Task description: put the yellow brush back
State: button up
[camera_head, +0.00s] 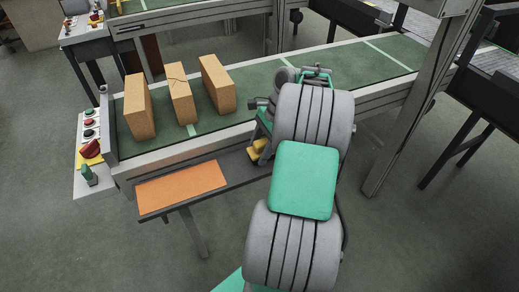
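A small yellow object (258,150), which looks like the yellow brush, shows beside my arm at the right part of the dark shelf along the conveyor's front. My arm covers part of the area around it, and I cannot tell whether it rests on the shelf or is held. An orange mat (181,188) lies flat on the left part of that shelf. My gripper is hidden behind my arm's links, so its fingers cannot be made out.
Three tan bricks (139,107) (181,94) (217,85) stand in a row on the green conveyor belt (264,75). A control panel (90,140) with buttons is at the conveyor's left end. A grey post (408,120) rises at right. Open floor lies in front.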

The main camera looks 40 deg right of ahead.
jog(key=shift+o, duration=1.3)
jog(key=shift+r, duration=0.15)
jog(key=p+v, duration=0.7)
jog(key=v, duration=0.5)
jog(key=w+a+r+n+h, duration=0.15)
jog(key=a+n, duration=0.45)
jog(key=a, duration=0.6)
jog(key=w+a+r+n+h, duration=0.1)
jog(key=w+a+r+n, duration=0.15)
jog(key=a+n, duration=0.65)
jog(key=s+a+f+n+t+h, duration=0.1)
jog(key=s+a+n+t, duration=0.1)
jog(key=s+a+n, duration=0.4)
jog(key=s+a, duration=0.2)
jog(key=shift+s+a+f+h, duration=0.35)
jog(key=shift+s+a, duration=0.05)
